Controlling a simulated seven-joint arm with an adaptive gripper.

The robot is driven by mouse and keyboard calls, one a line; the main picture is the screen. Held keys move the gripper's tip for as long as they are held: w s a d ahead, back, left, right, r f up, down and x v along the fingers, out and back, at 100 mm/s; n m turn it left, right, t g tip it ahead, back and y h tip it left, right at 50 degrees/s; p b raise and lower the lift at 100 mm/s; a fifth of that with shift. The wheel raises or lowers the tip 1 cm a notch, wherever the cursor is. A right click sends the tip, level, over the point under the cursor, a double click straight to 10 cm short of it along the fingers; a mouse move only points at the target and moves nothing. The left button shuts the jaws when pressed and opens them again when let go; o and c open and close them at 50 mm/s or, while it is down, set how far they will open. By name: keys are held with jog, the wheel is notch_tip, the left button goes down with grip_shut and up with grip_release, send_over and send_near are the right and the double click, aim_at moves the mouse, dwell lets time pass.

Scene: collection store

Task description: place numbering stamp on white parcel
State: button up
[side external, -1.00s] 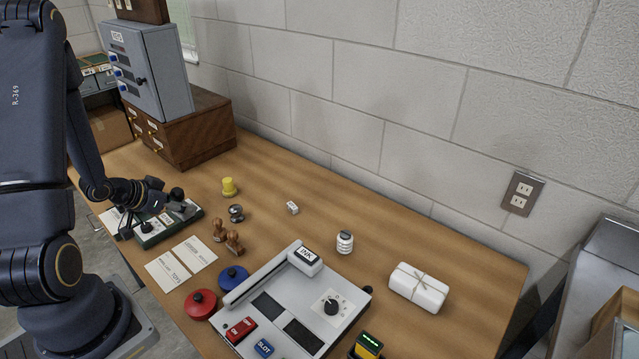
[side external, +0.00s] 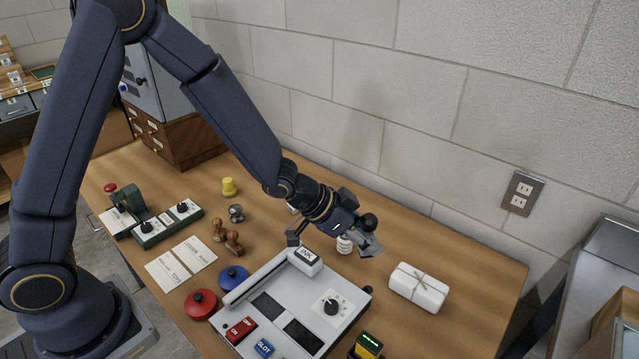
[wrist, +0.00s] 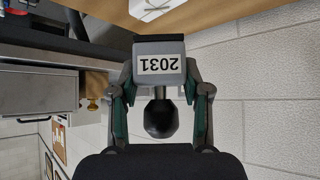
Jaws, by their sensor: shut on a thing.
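The numbering stamp (wrist: 160,65) is in my gripper (wrist: 160,85); in the wrist view its grey body, white label reading 2031 upside down, and dark round knob show between the two fingers. In the side view the stamp (side external: 369,243) is held in the air above the table, tilted, with my gripper (side external: 358,232) shut on it. The white parcel (side external: 418,288), tied with string, lies on the table to the right of and below the stamp in the picture. A part of the parcel (wrist: 160,6) shows at the top of the wrist view.
A grey control box (side external: 285,290) with a dial stands left of the parcel. A white ribbed cylinder (side external: 344,244) is partly hidden behind my gripper. A yellow-and-black device (side external: 367,346) stands at the front. The table (side external: 465,270) right of the parcel is clear.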

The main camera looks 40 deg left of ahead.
jog(key=s+d+m, duration=0.1)
jog(key=d, duration=0.4)
send_over(421, 281)
jog(key=shift+g+h, duration=0.3)
jog(key=shift+h, duration=0.1)
jog(key=f, duration=0.9)
jog(key=shift+s+f, duration=0.15)
jog(key=shift+s, duration=0.05)
jog(key=shift+w+f, duration=0.2)
jog(key=shift+f, duration=1.55)
jog(key=o, duration=1.3)
jog(key=shift+f, duration=0.15)
